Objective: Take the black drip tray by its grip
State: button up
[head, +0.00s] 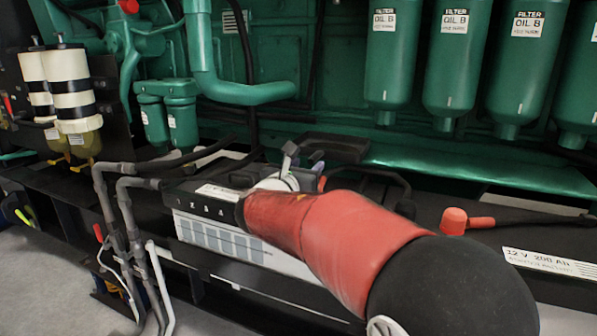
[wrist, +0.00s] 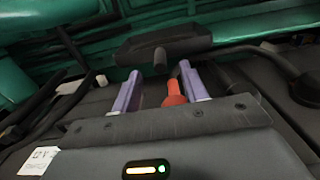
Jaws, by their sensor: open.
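The black drip tray (head: 336,146) lies just beyond my gripper in the head view, on the dark ledge in front of the green engine. In the wrist view the tray (wrist: 185,36) is a flat dark shape at the top middle. Its short round grip (wrist: 160,61) points toward me. My gripper (head: 304,160) is open, and its two purple fingers show in the wrist view (wrist: 158,78). The grip appears between the fingers' lines, beyond the tips; I see no contact. In the head view the grip is hidden or too small to tell.
A red terminal cap (wrist: 174,93) shows between the fingers, lower down. Another red cap (head: 454,220) sits on the battery top at right. Black cables curve beside the gripper. Green oil filters (head: 455,65) hang above at right, and grey pipes (head: 125,220) stand at left.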

aim_at(315, 154)
jog(key=shift+p+x, duration=0.4)
jog(key=shift+x, duration=2.85)
jog(key=shift+f, duration=0.1)
jog(key=shift+c, duration=0.2)
grip_shut()
jog(key=shift+r, duration=0.2)
